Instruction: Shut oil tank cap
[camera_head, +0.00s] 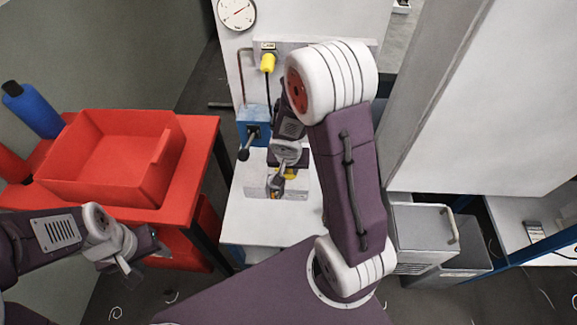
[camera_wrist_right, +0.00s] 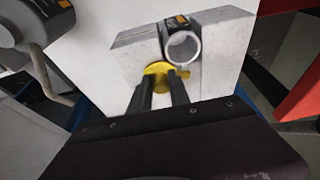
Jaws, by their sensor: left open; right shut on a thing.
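The yellow oil tank cap (camera_wrist_right: 157,69) is between the dark fingertips of my right gripper (camera_wrist_right: 161,84) in the right wrist view. It lies just beside the round grey filler ring (camera_wrist_right: 167,48) of the pale grey tank block (camera_wrist_right: 134,58). The ring's opening is uncovered. In the head view my right gripper (camera_head: 276,188) reaches down to the tank block (camera_head: 298,187), and my own wrist hides most of the cap. The fingers are shut on the cap. My left gripper (camera_head: 128,268) is open and empty at the lower left, far from the tank.
A blue valve box (camera_head: 252,114), a yellow fitting (camera_head: 268,62) and a gauge (camera_head: 237,12) are behind the tank. The white platform (camera_head: 262,222) is clear in front.

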